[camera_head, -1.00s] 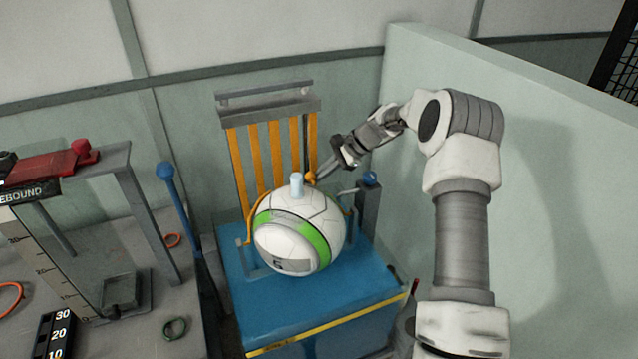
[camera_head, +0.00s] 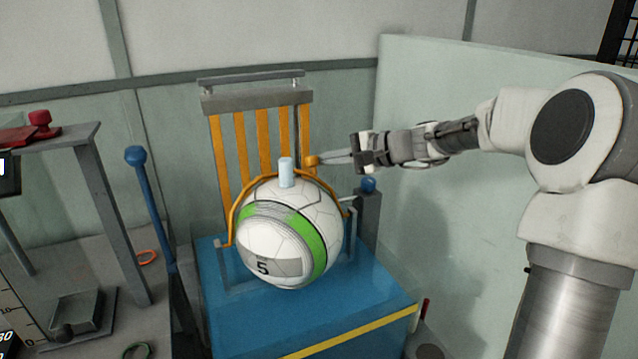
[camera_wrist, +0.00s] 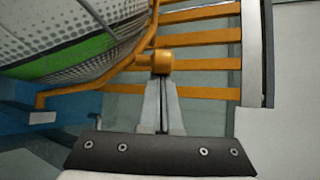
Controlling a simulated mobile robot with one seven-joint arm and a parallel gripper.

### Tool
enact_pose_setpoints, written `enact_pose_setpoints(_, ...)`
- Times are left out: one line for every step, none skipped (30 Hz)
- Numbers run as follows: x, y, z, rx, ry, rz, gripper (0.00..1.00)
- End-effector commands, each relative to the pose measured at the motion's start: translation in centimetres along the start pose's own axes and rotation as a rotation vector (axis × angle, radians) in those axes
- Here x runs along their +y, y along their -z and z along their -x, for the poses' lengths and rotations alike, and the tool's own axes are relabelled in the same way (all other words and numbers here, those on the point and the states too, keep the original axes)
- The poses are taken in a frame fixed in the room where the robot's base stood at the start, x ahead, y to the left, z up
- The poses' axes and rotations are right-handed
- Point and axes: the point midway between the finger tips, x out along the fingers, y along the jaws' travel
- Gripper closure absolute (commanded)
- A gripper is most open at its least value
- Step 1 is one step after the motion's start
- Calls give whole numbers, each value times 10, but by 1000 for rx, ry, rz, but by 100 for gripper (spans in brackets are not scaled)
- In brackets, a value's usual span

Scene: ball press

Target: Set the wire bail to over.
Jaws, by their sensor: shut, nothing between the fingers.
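The orange wire bail (camera_head: 236,200) arches around the back and upper side of a white ball (camera_head: 287,238) with a green band. Its left foot shows beside the ball; part of its right side is hidden behind the ball. An orange knob (camera_head: 311,161) sits near the top of the bail, right of a pale cylinder (camera_head: 286,172) on the ball. My gripper (camera_head: 325,160) comes from the right, its fingertips at the knob. In the wrist view the shut fingers (camera_wrist: 161,95) end against or just short of the knob (camera_wrist: 162,62); contact is unclear.
Orange slats (camera_head: 240,150) stand upright behind the ball. The ball rests over a blue base (camera_head: 290,325). A blue-knobbed post (camera_head: 368,187) stands right of it, and a blue lever (camera_head: 150,205) left. A pale green partition (camera_head: 470,90) runs behind my arm.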

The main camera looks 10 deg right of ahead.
Motion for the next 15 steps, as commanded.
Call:
enact_pose_setpoints(7, -2, 1, 0, 25, 20, 100)
enact_pose_setpoints(7, -3, 4, 1, 43, 32, 100)
enact_pose_setpoints(6, -6, 7, -1, 66, 49, 100)
enact_pose_setpoints(5, -8, 9, -1, 71, 56, 100)
enact_pose_setpoints(4, -10, 11, -1, 68, 56, 100)
enact_pose_setpoints(4, -12, 14, -2, 67, 55, 100)
enact_pose_setpoints(4, -14, 17, -1, 67, 55, 100)
enact_pose_setpoints(4, -16, 19, -2, 66, 54, 100)
enact_pose_setpoints(4, -19, 23, -2, 66, 52, 100)
enact_pose_setpoints(4, -20, 25, -1, 66, 52, 100)
enact_pose_setpoints(4, -22, 28, -2, 65, 51, 100)
enact_pose_setpoints(5, -24, 30, -3, 65, 51, 100)
enact_pose_setpoints(5, -26, 32, -2, 65, 51, 100)
enact_pose_setpoints(6, -27, 34, -2, 65, 50, 100)
enact_pose_setpoints(6, -29, 36, -3, 65, 49, 100)
